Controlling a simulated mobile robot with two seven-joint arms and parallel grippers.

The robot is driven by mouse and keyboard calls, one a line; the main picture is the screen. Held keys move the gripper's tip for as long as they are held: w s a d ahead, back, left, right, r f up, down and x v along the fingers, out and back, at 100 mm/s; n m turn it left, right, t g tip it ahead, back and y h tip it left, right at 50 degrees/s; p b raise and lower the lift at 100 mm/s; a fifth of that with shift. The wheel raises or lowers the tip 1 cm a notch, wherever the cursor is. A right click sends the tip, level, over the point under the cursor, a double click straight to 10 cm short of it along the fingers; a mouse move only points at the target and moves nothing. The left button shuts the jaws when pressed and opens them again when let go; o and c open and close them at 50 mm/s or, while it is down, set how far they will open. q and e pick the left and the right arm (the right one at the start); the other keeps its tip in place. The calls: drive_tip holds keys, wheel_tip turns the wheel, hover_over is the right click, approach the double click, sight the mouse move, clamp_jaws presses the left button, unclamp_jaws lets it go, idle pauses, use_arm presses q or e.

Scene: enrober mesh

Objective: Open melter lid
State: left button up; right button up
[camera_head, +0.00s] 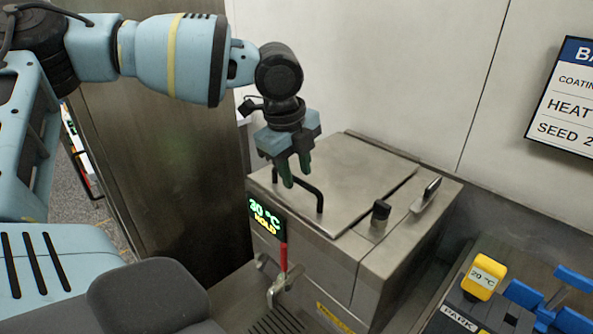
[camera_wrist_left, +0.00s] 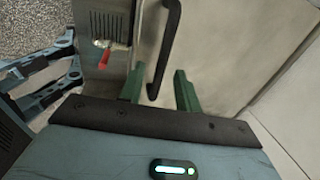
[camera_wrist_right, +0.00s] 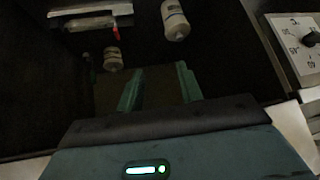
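The melter is a steel box with a flat lid (camera_head: 345,176), which lies shut. A black bar handle (camera_head: 317,196) stands up at the lid's front edge. My left gripper (camera_head: 296,176) points down at the handle, its two green fingers apart. In the left wrist view the handle (camera_wrist_left: 168,45) runs away from the camera, its near end appearing between the open fingers (camera_wrist_left: 158,88). I cannot tell if they touch it. My right gripper (camera_wrist_right: 160,88) is open and empty, over a dark area; it is not in the head view.
A display (camera_head: 265,217) reads 30 °C HOLD above a red-handled tap (camera_head: 280,280) on the melter's front. A black knob (camera_head: 380,212) and a metal lever (camera_head: 426,195) sit right of the lid. A wall stands behind. Pale cylinders (camera_wrist_right: 175,20) show in the right wrist view.

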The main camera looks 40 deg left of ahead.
use_arm(q)
drive_tip(key=shift+w+f, duration=0.1)
drive_tip(key=shift+f, duration=0.2)
use_arm(e)
drive_tip(key=shift+w+r, duration=0.1)
drive_tip(key=shift+w, duration=0.25)
